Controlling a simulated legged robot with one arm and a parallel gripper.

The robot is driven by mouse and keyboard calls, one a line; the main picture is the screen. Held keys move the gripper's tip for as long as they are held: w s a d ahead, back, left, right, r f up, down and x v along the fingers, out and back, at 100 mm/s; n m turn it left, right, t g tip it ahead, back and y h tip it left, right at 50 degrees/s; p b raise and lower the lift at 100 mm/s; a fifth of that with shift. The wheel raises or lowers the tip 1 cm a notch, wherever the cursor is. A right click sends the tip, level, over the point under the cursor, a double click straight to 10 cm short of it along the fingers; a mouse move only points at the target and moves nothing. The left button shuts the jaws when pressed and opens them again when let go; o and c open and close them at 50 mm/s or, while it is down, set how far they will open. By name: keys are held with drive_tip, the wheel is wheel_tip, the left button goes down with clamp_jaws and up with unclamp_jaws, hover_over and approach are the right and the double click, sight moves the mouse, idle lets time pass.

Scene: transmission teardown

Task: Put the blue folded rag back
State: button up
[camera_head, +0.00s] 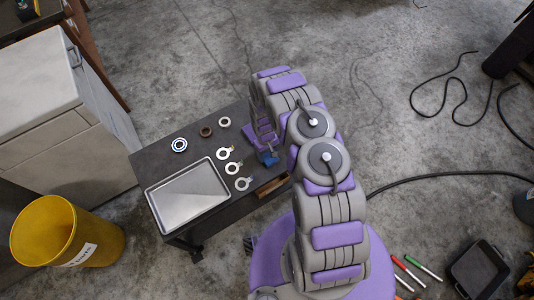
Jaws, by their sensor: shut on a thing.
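The blue folded rag (269,158) shows as a small blue patch at the right side of the dark work table (163,157). My gripper (268,148) is over that side of the table, at the rag, and is shut on it. My arm covers part of the gripper and the table's right edge. I cannot tell whether the rag touches the table top.
A metal tray (188,197) lies at the table's front left. Several rings and tagged washers (231,168) lie between tray and rag. A yellow bin (66,232) and a pale cabinet (62,110) stand left. Markers (408,272) and a black tray (478,270) lie lower right.

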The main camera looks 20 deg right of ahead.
drive_tip(key=o, duration=0.7)
drive_tip(key=shift+d, duration=0.45)
drive_tip(key=shift+o, duration=1.2)
drive_tip(key=shift+a, duration=0.1)
drive_tip(key=shift+a+r, duration=0.1)
drive_tip(key=shift+a, duration=0.35)
wheel_tip(320, 180, up, 27)
drive_tip(key=d+m+p, duration=0.1)
drive_tip(key=d+p, duration=0.1)
drive_tip(key=p, duration=0.1)
drive_tip(key=s+r+m, duration=0.1)
drive_tip(key=s+r, duration=0.3)
drive_tip(key=r, duration=0.3)
drive_tip(key=s+r, duration=0.4)
drive_tip(key=r, duration=0.3)
drive_tip(key=s+r, duration=0.7)
drive_tip(key=s, duration=0.6)
drive_tip(key=s+a+r+m, duration=0.1)
drive_tip(key=s+r, duration=0.6)
drive_tip(key=s, duration=0.6)
drive_tip(key=shift+a+r+m+y, duration=0.25)
drive_tip(key=shift+a+m+y, duration=0.05)
